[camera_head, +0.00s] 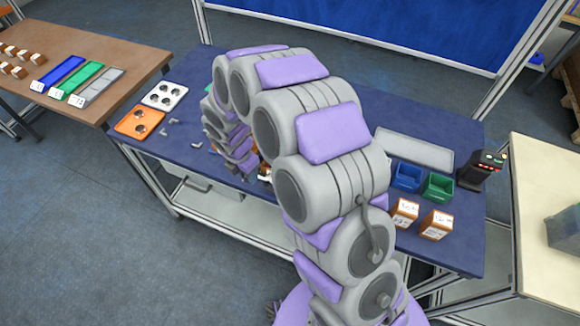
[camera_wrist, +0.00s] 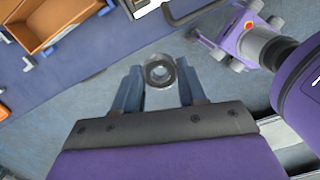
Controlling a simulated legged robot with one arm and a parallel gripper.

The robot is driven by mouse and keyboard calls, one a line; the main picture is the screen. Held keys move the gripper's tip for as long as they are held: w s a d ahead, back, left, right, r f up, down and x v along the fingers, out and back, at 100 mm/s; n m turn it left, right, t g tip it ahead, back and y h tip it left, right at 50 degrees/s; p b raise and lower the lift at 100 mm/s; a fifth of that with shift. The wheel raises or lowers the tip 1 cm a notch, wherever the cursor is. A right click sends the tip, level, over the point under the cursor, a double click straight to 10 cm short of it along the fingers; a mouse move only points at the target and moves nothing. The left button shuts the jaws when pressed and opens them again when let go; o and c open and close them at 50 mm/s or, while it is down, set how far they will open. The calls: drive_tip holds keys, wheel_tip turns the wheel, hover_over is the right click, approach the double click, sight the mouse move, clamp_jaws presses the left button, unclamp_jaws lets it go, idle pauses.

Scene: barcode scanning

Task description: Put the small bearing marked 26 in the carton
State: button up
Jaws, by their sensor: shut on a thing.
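In the wrist view my gripper (camera_wrist: 160,78) is shut on a small round bearing (camera_wrist: 160,65), a dark grey ring with a bright rim. The bearing sits between the fingertips; no marking on it can be read. An open brown carton (camera_wrist: 62,12) shows at the upper left of the wrist view, apart from the gripper and the bearing. It looks empty in the part that shows. In the head view my arm hides the gripper, the held bearing and most of the carton.
In the head view, an orange tray (camera_head: 124,125) and a white tray (camera_head: 153,97) hold round parts at the blue table's left end. Small grey fittings lie beside them. Blue (camera_head: 407,177) and green (camera_head: 438,187) bins, labelled boxes (camera_head: 436,226) and a dark device (camera_head: 482,170) stand right.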

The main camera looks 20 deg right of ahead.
drive_tip(key=shift+n, duration=0.5)
drive_tip(key=d, duration=0.6)
drive_tip(key=w+d+f+b, duration=0.1)
drive_tip(key=d, duration=0.5)
drive_tip(key=w+d+f+b, duration=0.1)
drive_tip(key=d, duration=0.5)
drive_tip(key=shift+d, duration=0.1)
drive_tip(key=a+f, duration=0.2)
drive_tip(key=shift+w+a+f+b, duration=0.1)
drive_tip(key=shift+a+f+b, duration=0.25)
drive_tip(key=shift+a+r, duration=0.1)
drive_tip(key=shift+a, duration=0.2)
drive_tip(key=shift+d+f, duration=0.15)
drive_tip(key=shift+d, duration=0.45)
drive_tip(key=shift+d+f, duration=0.15)
drive_tip(key=shift+d, duration=0.45)
drive_tip(key=shift+d+f+p, duration=0.2)
drive_tip(key=shift+p, duration=0.15)
drive_tip(key=shift+a+f, duration=0.15)
drive_tip(key=shift+a, duration=0.55)
drive_tip(key=o, duration=1)
drive_tip(key=shift+a, duration=0.5)
drive_tip(key=shift+o, duration=0.3)
drive_tip(key=shift+d, duration=0.85)
drive_tip(key=shift+a, duration=0.55)
drive_tip(key=shift+d, duration=0.1)
